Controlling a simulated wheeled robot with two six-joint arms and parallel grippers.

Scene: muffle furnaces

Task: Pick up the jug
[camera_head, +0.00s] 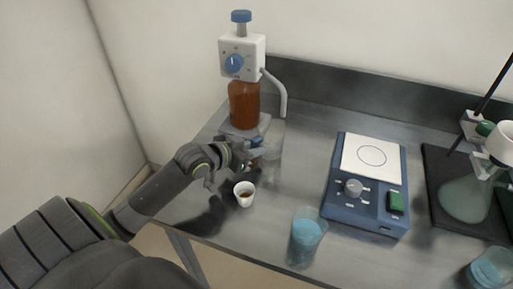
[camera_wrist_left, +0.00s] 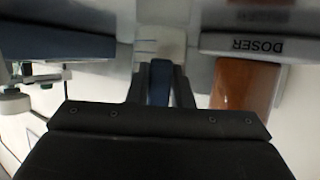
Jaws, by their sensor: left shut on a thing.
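The jug (camera_head: 272,143) is a clear vessel near the doser, on the left part of the bench, partly hidden behind my left gripper (camera_head: 248,153). In the left wrist view the jug (camera_wrist_left: 160,42) shows a pale body with measuring marks and a blue handle. My left gripper's dark fingers (camera_wrist_left: 160,84) stand on both sides of this blue handle and are shut on it. I cannot tell whether the jug's base touches the bench. My right gripper is not in view.
The doser with its amber bottle (camera_head: 244,104) stands just behind the jug. A small white cup (camera_head: 244,194) with brown contents is in front. A glass of blue liquid (camera_head: 306,238) and a blue stirrer plate (camera_head: 366,182) are to the right. A flask (camera_head: 465,198) stands far right.

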